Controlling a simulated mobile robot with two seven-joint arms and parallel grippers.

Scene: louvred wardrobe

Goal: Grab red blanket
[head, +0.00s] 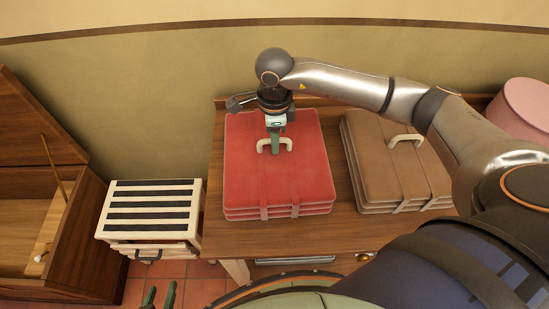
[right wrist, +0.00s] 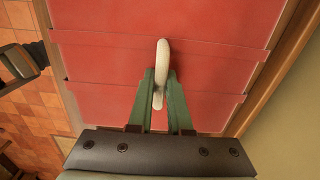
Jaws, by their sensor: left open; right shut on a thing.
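The red blanket (head: 290,178) is a folded, strapped stack with a pale handle (head: 288,142) on top. It lies on a wooden table. My right gripper (head: 275,146) reaches down over it and is shut on the handle. In the right wrist view the green fingers (right wrist: 160,92) close on the pale handle (right wrist: 162,60), with the red blanket (right wrist: 155,20) behind it. My left gripper (head: 160,295) shows only as green fingertips at the bottom edge, apart and empty, well away from the blanket.
A brown folded stack with a handle (head: 385,165) lies to the right on the same wooden table (head: 270,238). A pink round box (head: 522,105) stands at the far right. A striped white box (head: 150,212) and an open wooden chest (head: 75,235) stand at left.

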